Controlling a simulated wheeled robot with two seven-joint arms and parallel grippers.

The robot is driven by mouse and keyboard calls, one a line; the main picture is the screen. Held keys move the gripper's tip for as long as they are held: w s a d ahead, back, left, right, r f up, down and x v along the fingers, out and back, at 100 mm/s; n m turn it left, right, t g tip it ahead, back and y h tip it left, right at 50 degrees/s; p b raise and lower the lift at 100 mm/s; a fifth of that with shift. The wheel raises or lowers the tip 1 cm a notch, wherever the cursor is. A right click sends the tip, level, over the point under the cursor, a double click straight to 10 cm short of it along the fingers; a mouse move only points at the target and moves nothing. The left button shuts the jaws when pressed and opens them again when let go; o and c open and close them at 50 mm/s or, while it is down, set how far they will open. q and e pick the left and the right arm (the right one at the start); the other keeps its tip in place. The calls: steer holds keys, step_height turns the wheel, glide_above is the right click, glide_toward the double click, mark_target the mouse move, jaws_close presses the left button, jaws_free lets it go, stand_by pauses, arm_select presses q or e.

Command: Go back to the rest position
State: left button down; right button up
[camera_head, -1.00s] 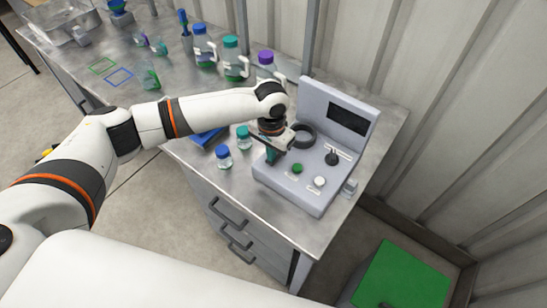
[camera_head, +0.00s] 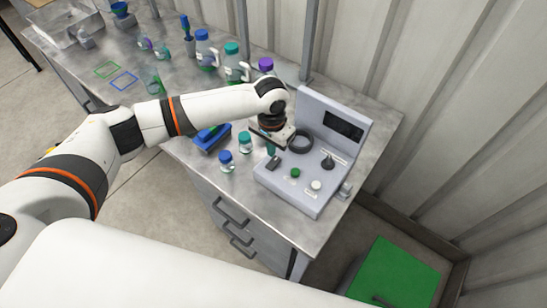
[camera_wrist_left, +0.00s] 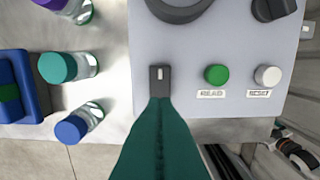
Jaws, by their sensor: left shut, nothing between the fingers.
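My left gripper (camera_head: 270,150) is shut and empty, its teal fingers pointing down over the left part of the grey device (camera_head: 308,178). In the left wrist view the closed fingers (camera_wrist_left: 160,105) end right beside a black rocker switch (camera_wrist_left: 160,78) on the device panel. From these views I cannot tell whether they touch it. The switch also shows in the head view (camera_head: 273,162), just below the fingertips. A green READ button (camera_wrist_left: 216,75) and a white RESET button (camera_wrist_left: 267,76) are to its right. My right gripper is not in view.
Blue-capped (camera_head: 226,161) and teal-capped (camera_head: 245,142) vials stand left of the device, near a blue rack (camera_head: 210,137). Larger bottles (camera_head: 233,62) line the back of the metal table. A green-topped bin (camera_head: 398,275) stands on the floor at lower right.

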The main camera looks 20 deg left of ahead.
arm_select(q)
steer(key=shift+r+p, duration=0.7)
steer(key=shift+r, duration=0.15)
